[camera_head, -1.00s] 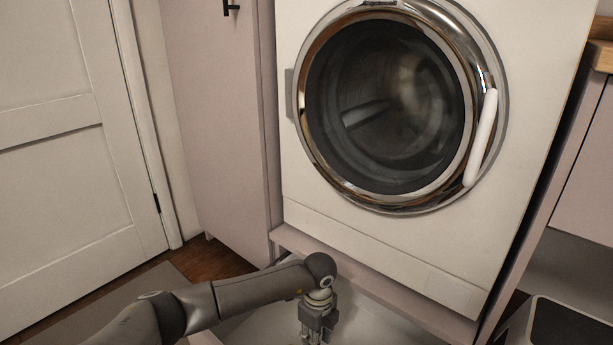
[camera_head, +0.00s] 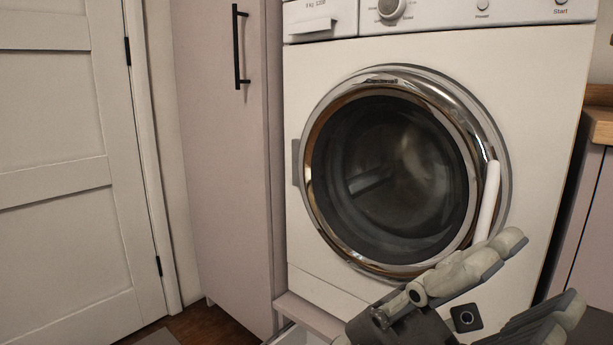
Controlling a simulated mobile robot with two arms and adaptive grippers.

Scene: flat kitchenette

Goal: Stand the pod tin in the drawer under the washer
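My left gripper (camera_head: 540,272) is large at the bottom right, in front of the washer. Its two pale fingers are spread apart and point right, with nothing between them. The washer (camera_head: 545,190) is white with a shut round door. Below it, a small part of the drawer (camera_head: 292,335) shows at the bottom edge; most of it is out of frame or behind my gripper. The pod tin is not in view. My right gripper is not in view.
A tall pale cabinet (camera_head: 225,170) with a black handle stands left of the washer, beside a white door (camera_head: 60,220). A counter with a wooden top (camera_head: 600,124) is at the right edge. A little brown floor (camera_head: 205,325) shows at the bottom left.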

